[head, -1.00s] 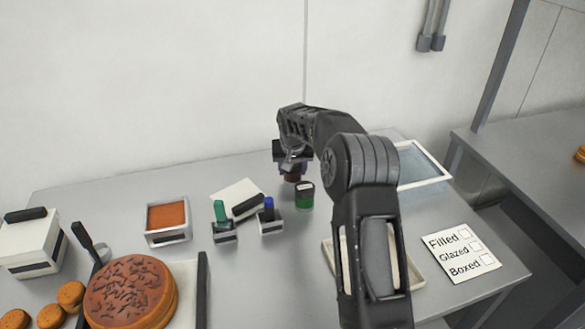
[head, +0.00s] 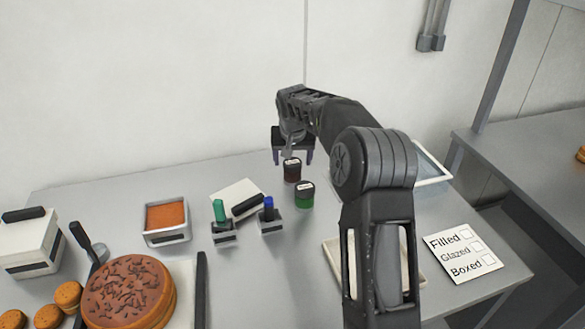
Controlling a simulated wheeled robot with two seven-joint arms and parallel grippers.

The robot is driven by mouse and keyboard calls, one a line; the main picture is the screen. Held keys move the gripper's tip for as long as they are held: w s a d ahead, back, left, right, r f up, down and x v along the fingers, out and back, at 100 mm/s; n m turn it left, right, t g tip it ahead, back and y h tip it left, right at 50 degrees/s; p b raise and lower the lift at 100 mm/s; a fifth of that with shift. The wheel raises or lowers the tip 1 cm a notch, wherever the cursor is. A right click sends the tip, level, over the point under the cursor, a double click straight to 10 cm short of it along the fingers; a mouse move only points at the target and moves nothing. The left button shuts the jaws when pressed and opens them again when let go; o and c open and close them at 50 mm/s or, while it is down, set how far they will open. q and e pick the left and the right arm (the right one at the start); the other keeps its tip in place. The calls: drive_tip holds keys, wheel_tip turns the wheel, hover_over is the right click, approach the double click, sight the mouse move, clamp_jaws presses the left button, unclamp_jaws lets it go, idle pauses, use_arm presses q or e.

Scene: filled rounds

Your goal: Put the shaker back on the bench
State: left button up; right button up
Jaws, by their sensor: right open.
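A small dark brown shaker (head: 292,173) with a pale label on its lid stands upright on the grey bench (head: 110,182), towards the back. My right gripper (head: 292,156) is open just above and behind it, with one finger on each side and a gap between fingers and shaker. A similar green shaker (head: 304,197) stands just in front of the brown one. My left gripper is not in view.
Two stamps, green (head: 222,220) and blue (head: 269,216), stand to the left, near an orange-filled tray (head: 167,238). A big round cake (head: 128,292) is at front left. A checklist card (head: 462,253) lies at right. My right arm hides part of the bench.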

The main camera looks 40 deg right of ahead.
drive_tip(key=v, duration=0.6)
drive_tip(key=shift+r+b, duration=0.3)
drive_tip(key=shift+b, duration=0.15)
drive_tip(key=shift+s+a, duration=0.1)
drive_tip(key=shift+s, duration=0.1)
